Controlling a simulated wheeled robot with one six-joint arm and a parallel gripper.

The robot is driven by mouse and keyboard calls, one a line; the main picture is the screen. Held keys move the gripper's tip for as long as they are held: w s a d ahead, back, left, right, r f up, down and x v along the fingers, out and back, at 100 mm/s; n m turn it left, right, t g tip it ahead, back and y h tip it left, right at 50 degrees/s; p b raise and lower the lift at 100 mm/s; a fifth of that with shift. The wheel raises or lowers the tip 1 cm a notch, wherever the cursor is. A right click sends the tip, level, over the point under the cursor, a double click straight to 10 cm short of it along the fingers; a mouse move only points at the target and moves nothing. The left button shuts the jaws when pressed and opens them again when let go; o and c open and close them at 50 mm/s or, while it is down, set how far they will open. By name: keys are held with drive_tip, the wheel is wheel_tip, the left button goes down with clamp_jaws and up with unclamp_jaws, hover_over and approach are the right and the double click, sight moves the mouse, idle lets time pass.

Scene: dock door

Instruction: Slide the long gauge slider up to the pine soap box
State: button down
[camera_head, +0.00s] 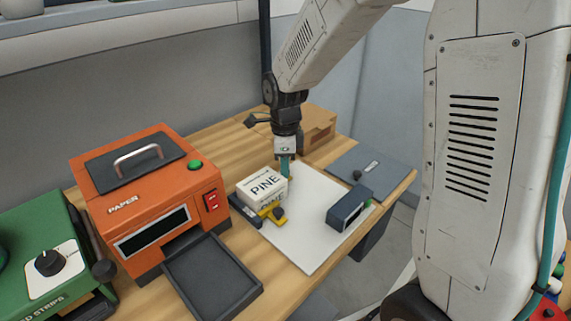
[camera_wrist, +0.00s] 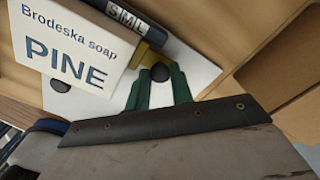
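The pine soap box (camera_head: 262,187) is white and stands on the white board. Its printed face (camera_wrist: 75,45) fills the upper left of the wrist view. A dark gauge marked S M L (camera_wrist: 128,17) runs behind it there. A yellow slider (camera_wrist: 155,36) with a round black knob (camera_wrist: 160,73) sits at that gauge, beside the box's right edge; whether they touch is unclear. My gripper (camera_head: 285,176) is down behind the box's right end. Its teal fingers (camera_wrist: 160,88) stand close on both sides of the knob and appear shut on it.
A second yellow slider (camera_head: 268,211) with a black knob is in front of the box. A dark block (camera_head: 348,207) stands on the right of the white board (camera_head: 300,245). An orange machine (camera_head: 150,195) with a dark tray (camera_head: 212,278) is at left. A wooden box (camera_head: 318,137) is behind my gripper.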

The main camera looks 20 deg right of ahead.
drive_tip(key=shift+s+a, duration=0.1)
drive_tip(key=shift+a, duration=0.15)
drive_tip(key=c, duration=1.2)
unclamp_jaws()
wheel_tip(320, 180, up, 8)
drive_tip(key=shift+f, duration=0.1)
